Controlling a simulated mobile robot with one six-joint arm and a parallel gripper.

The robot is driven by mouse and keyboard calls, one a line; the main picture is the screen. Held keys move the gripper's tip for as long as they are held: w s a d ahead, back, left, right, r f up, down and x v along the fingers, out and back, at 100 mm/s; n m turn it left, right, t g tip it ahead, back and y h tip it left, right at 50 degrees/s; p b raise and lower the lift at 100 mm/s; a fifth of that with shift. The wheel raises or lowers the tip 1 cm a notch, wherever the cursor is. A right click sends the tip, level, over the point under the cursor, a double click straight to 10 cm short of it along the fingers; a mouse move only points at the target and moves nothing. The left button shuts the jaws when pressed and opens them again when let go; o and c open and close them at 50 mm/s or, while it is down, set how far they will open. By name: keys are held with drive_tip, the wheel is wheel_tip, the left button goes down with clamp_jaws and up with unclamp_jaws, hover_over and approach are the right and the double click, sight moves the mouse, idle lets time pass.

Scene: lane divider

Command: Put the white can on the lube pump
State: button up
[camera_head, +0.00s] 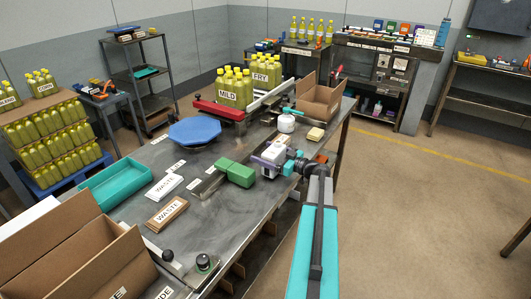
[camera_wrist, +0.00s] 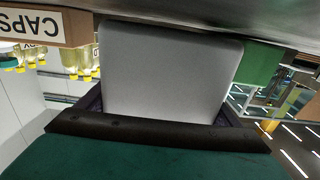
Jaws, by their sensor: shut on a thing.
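My gripper (camera_head: 269,161), with lavender jaws, is low over the right edge of the steel table (camera_head: 225,205). It is shut on a pale, block-shaped white thing (camera_head: 276,143), partly hidden by the jaws in the head view. In the wrist view the same white thing (camera_wrist: 168,72) fills the space between the fingers as a plain light face with rounded corners. I cannot tell whether it touches the table. A small round white can-like pot (camera_head: 286,124) stands just behind it. I cannot tell for sure which thing is the lube pump.
A green block (camera_head: 236,172) lies left of my gripper. A cardboard box (camera_head: 318,101) and a small pale block (camera_head: 315,134) are behind. A blue octagonal plate (camera_head: 194,130), yellow bottles (camera_head: 235,89) and a teal tray (camera_head: 115,186) are farther left. Open floor lies right.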

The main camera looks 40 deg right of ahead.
sight(280, 159)
drive_tip(key=shift+f, duration=0.25)
drive_tip(key=shift+f+b, duration=0.15)
drive_tip(key=shift+b, duration=0.2)
drive_tip(key=o, duration=1.4)
drive_tip(key=shift+o, duration=0.2)
drive_tip(key=shift+r+p, duration=0.25)
drive_tip(key=shift+p, duration=0.25)
drive_tip(key=b+v, duration=0.2)
drive_tip(key=v, duration=0.3)
drive_tip(key=b+v, duration=0.2)
drive_tip(key=v, duration=0.4)
drive_tip(key=shift+a+f+b, duration=0.1)
drive_tip(key=shift+f+b, duration=0.15)
drive_tip(key=shift+b, duration=0.15)
drive_tip(key=shift+s+r, duration=0.1)
drive_tip(key=shift+s, duration=0.45)
